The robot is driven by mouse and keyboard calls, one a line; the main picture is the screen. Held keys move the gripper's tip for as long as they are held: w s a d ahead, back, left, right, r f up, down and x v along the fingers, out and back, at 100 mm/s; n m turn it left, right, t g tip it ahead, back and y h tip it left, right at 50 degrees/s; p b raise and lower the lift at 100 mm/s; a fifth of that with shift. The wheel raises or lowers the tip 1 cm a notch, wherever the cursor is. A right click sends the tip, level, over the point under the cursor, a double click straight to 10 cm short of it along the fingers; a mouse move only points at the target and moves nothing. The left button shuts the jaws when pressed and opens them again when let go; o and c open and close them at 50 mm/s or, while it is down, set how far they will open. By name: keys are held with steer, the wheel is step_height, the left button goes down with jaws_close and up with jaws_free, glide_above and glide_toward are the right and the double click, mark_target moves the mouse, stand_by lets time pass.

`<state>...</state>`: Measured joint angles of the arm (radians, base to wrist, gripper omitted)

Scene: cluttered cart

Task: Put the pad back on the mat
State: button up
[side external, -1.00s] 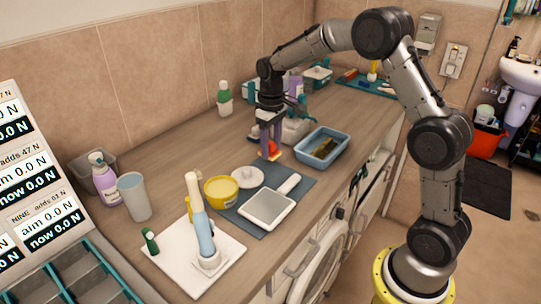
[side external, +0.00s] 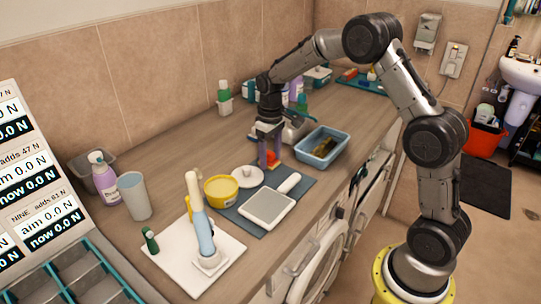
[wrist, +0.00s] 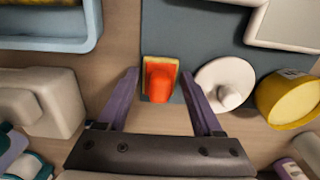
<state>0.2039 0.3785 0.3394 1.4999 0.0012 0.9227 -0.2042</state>
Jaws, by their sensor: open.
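The pad (wrist: 161,78), orange-red on top with a yellow base, lies at a corner of the dark blue-grey mat (wrist: 205,35). In the side view the pad (side external: 274,159) shows beside my fingers at the mat's far corner (side external: 304,191). My gripper (wrist: 163,78) is open, with one purple finger on each side of the pad and gaps visible to both. In the side view my gripper (side external: 270,165) points down at the pad, and its fingers partly hide it.
A white round lid (wrist: 226,82) sits close to my right finger, with a yellow tub (wrist: 290,98) beyond. A blue tray (wrist: 50,45) and a pale blocky item (wrist: 42,103) are on the left. A white-framed flat item (side external: 268,207) lies on the mat.

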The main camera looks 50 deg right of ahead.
mark_target(271, 153)
step_height(271, 153, up, 12)
steer(key=r, duration=0.1)
steer(key=s+a+r+t, duration=0.2)
steer(key=s+a+r, duration=0.25)
steer(key=s, duration=0.35)
steer(key=s+a+f+t, duration=0.1)
steer(key=s+a, duration=0.1)
steer(key=s, duration=0.8)
steer(key=s+a+f+t, duration=0.1)
steer(key=s+a+t, duration=0.1)
steer(key=s, duration=0.8)
steer(key=shift+s+a+f+t, duration=0.15)
steer(key=shift+s+a+t, duration=0.15)
steer(key=shift+s+a, duration=0.1)
